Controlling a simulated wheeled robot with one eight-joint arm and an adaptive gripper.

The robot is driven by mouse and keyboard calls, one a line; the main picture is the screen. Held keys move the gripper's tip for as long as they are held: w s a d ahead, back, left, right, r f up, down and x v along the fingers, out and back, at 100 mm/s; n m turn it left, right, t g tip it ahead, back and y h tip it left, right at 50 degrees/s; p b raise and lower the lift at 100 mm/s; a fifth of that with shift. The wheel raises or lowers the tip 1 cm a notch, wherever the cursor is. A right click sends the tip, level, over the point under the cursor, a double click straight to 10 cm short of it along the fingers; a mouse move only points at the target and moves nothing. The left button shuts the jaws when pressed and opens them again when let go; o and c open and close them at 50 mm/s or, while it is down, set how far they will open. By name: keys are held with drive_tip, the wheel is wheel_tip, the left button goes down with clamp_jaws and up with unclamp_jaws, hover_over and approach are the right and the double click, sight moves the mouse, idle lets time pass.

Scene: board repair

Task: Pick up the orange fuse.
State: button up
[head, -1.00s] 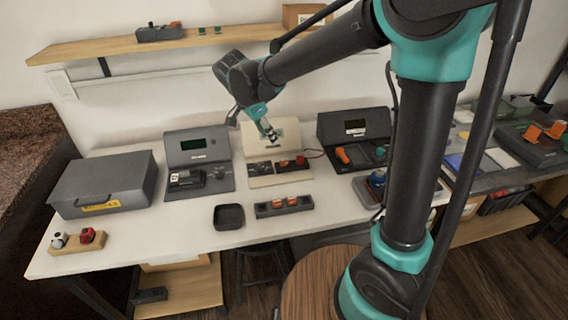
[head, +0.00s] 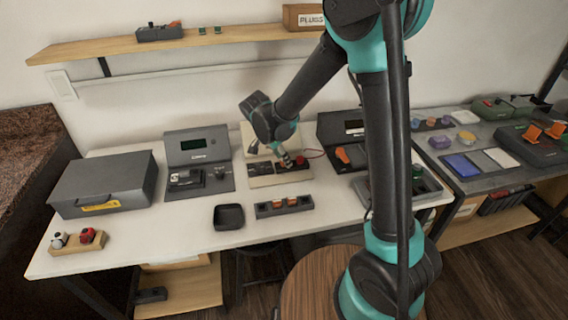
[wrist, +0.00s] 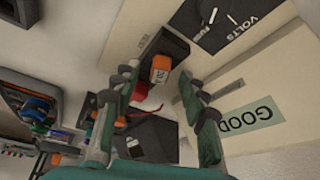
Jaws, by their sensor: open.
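The orange fuse (wrist: 160,68) stands in a dark holder (wrist: 157,45) on the beige tester, seen in the wrist view. My gripper (wrist: 159,82) is open, with one finger to each side of the fuse in that view. The fingers look apart from it, and the remaining distance is hard to judge. In the head view, my gripper (head: 287,160) is low over the tester (head: 262,181), and its tip partly covers the fuse spot. A red part (head: 300,160) sits just right of the tip. A dark block (head: 263,210) in front holds more orange pieces.
An empty black tray (head: 228,217) lies left of the block. A grey device with a green screen (head: 198,145) stands left of the tester, and a dark device (head: 345,128) stands right. A grey case (head: 103,182) is at far left.

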drive_tip(key=shift+d+f, duration=0.1)
drive_tip(key=shift+f, duration=0.2)
drive_tip(key=shift+c, duration=0.5)
clamp_jaws()
drive_tip(key=shift+r, duration=0.15)
wheel_tip(320, 180, up, 20)
